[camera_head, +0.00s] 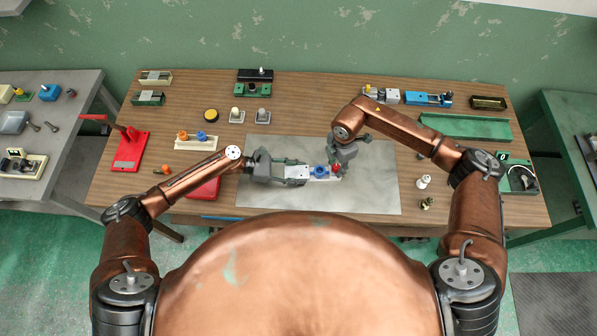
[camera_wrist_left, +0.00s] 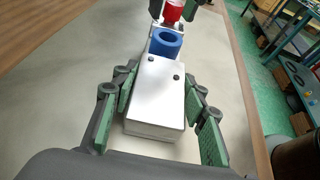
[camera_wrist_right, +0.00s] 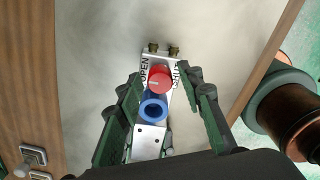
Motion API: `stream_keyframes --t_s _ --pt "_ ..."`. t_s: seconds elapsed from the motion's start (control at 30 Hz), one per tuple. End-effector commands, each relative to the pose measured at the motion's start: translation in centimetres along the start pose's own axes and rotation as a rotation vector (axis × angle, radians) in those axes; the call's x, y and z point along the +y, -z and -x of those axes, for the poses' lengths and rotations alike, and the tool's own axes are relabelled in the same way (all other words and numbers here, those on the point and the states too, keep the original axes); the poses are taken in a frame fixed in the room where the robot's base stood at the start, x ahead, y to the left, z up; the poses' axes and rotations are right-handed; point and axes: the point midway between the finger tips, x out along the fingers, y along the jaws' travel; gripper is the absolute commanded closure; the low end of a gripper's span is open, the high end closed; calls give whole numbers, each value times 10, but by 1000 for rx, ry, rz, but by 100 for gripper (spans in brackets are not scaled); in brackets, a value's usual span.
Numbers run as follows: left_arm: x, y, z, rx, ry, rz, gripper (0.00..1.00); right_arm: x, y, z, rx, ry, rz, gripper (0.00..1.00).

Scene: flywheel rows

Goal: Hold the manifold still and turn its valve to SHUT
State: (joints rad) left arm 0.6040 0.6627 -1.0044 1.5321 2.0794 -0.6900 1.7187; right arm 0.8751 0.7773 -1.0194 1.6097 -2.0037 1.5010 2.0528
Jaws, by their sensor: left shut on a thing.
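The manifold (camera_head: 298,172) is a pale metal block lying on the grey mat. It carries a blue ring (camera_wrist_right: 153,107), a red valve knob (camera_wrist_right: 160,79) and two brass fittings at its end. OPEN and SHUT are lettered on either side of the knob, and a white mark on the knob points toward the OPEN side. My left gripper (camera_wrist_left: 165,108) is shut on the plain end of the block. My right gripper (camera_wrist_right: 159,75) points down over the valve end, its fingers open on both sides of the red knob, which also shows in the left wrist view (camera_wrist_left: 173,11).
The grey mat (camera_head: 375,195) is bare around the manifold. A red toggle clamp (camera_head: 130,150) stands at the left, a green tray (camera_head: 465,127) at the right. Small white and brass fittings (camera_head: 424,181) lie right of the mat. Side tables flank the bench.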

Motion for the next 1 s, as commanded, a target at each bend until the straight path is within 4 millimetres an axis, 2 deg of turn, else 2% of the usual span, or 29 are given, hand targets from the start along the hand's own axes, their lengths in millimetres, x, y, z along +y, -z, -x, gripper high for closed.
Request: stream_keyframes --t_s 0.17,0.63,0.87,1.0 --pt "0 0 0 1 -1 0 89 0 0 0 0 0 35 65" --pt "0 0 0 1 -1 0 89 0 0 0 -1 0 411 65" --pt "0 0 0 1 -1 0 89 0 0 0 0 0 438 65" --pt "0 0 0 1 -1 0 89 0 0 0 0 0 437 74"
